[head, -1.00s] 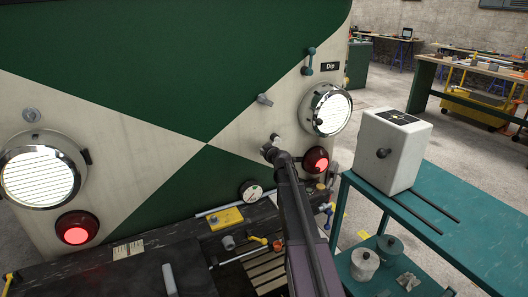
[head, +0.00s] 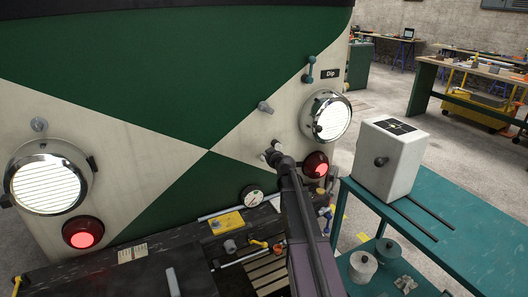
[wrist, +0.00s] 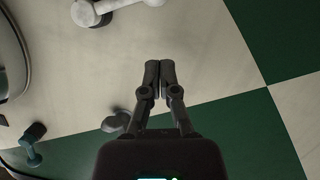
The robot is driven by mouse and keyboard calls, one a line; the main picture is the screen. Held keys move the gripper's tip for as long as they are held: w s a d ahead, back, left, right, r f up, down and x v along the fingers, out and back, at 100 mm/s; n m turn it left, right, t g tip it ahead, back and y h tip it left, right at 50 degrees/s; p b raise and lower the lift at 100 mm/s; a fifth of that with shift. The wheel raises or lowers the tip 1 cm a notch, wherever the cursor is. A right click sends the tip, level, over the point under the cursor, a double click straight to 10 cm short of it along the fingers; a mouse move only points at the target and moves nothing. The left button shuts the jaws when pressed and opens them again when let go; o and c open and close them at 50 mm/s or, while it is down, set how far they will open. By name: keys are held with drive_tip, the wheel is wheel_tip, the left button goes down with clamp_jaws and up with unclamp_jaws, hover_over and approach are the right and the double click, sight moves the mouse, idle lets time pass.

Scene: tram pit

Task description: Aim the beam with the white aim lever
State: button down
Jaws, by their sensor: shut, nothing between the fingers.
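The white aim lever (wrist: 100,12) lies across the top of the wrist view on the cream panel, its pivot at left and its arm running right out of frame. In the head view my arm covers much of that area. My gripper (head: 270,155) is in front of the tram's cream and green end, left of the right headlamp (head: 327,117). In the wrist view its fingers (wrist: 159,70) are together and empty, apart from the white lever. The white box (head: 390,160) with a dark knob and a black marked top plate stands on the teal bench.
A grey lever (head: 265,107) and a teal lever (head: 310,68) by the "Dip" label are on the panel near my gripper. The red lamp (head: 315,165) is right beside my arm. A cluttered dark ledge (head: 110,270) lies below. The teal bench (head: 455,210) stands at right.

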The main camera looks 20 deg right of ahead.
drive_tip(key=p+v, duration=0.1)
drive_tip(key=v, duration=0.5)
drive_tip(key=shift+s, duration=0.4)
drive_tip(key=shift+f, duration=0.1)
drive_tip(key=w+d+f+m+b, duration=0.2)
drive_tip(key=f+m+b, duration=0.4)
drive_tip(key=m, duration=1.1)
drive_tip(key=w+d+f+m+t+b, duration=0.1)
drive_tip(key=f+m+b, duration=0.6)
drive_tip(key=m, duration=1)
drive_tip(key=shift+w+d+t+b, duration=0.3)
drive_tip(key=shift+w+d+b, duration=0.15)
drive_tip(key=shift+d+b, duration=0.75)
drive_tip(key=shift+f, duration=0.15)
drive_tip(key=shift+w+a, duration=0.1)
